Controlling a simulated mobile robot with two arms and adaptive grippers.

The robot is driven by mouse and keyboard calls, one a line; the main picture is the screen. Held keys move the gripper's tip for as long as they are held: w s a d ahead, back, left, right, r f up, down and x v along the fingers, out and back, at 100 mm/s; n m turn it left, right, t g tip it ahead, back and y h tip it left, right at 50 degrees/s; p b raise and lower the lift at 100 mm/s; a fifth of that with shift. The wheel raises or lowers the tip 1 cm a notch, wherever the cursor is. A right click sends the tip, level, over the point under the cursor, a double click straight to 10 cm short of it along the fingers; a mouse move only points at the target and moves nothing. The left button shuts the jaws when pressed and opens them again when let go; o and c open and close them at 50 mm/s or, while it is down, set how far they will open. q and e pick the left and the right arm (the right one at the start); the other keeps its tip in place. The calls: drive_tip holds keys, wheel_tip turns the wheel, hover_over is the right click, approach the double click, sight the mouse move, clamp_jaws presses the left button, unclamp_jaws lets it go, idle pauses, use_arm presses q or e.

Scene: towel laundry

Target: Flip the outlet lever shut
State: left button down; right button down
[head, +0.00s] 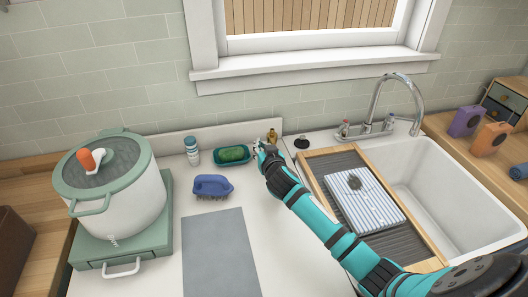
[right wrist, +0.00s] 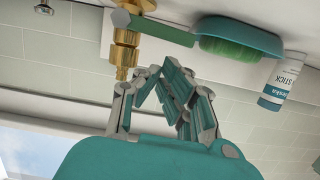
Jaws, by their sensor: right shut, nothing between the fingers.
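The outlet is a small brass valve (right wrist: 124,52) in the right wrist view, with a green lever (right wrist: 165,30) that sticks out sideways, across the line of the brass body, toward the green soap dish. In the head view the brass valve (head: 271,135) shows small at the back of the counter, just beyond my right gripper (head: 259,145), and the lever is not clear there. My right gripper (right wrist: 170,75) is shut and empty, close to the valve and lever; the wrist view shows a small gap between fingertips and lever. My left gripper is not in view.
A lidded pot (head: 118,190) is far left. A sink (head: 465,200) and drying rack with a folded towel (head: 365,203) lie right.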

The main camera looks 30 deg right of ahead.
drive_tip(key=shift+f, duration=0.55)
drive_tip(key=shift+a+f+n+b, duration=0.3)
drive_tip(key=shift+f+b, duration=0.25)
drive_tip(key=shift+b, duration=0.15)
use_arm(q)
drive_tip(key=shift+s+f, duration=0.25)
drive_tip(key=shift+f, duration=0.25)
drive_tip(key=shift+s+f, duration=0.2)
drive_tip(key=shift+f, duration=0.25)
use_arm(e)
drive_tip(key=shift+s, duration=0.1)
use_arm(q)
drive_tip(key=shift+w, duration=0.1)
